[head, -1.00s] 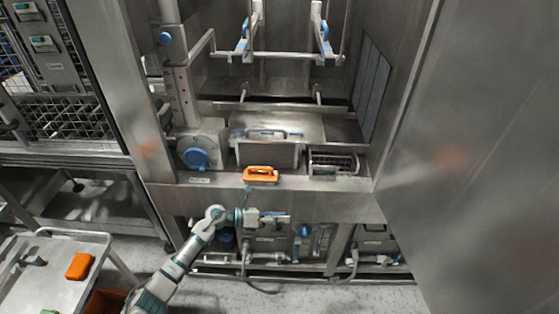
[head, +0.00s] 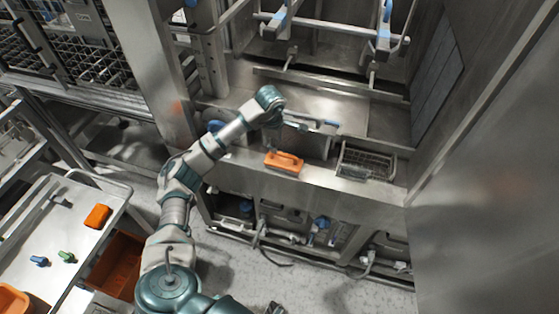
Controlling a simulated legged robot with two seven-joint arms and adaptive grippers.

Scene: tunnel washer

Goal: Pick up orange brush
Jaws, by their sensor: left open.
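An orange brush (head: 284,163) with a raised handle lies on the front metal ledge of the washer chamber. My left arm reaches up from the bottom of the head view, and its wrist bends down behind the brush. My left gripper (head: 274,128) is open, small and partly hidden by the wrist. It is just above and behind the brush in the picture, and I see no clear contact. My right gripper is not in view.
A wire basket (head: 366,162) sits to the right of the brush. A metal cart (head: 60,250) at the left carries an orange block (head: 97,215) and small blue and green items. An orange bin (head: 118,265) stands beside it. A large steel panel (head: 490,200) closes off the right.

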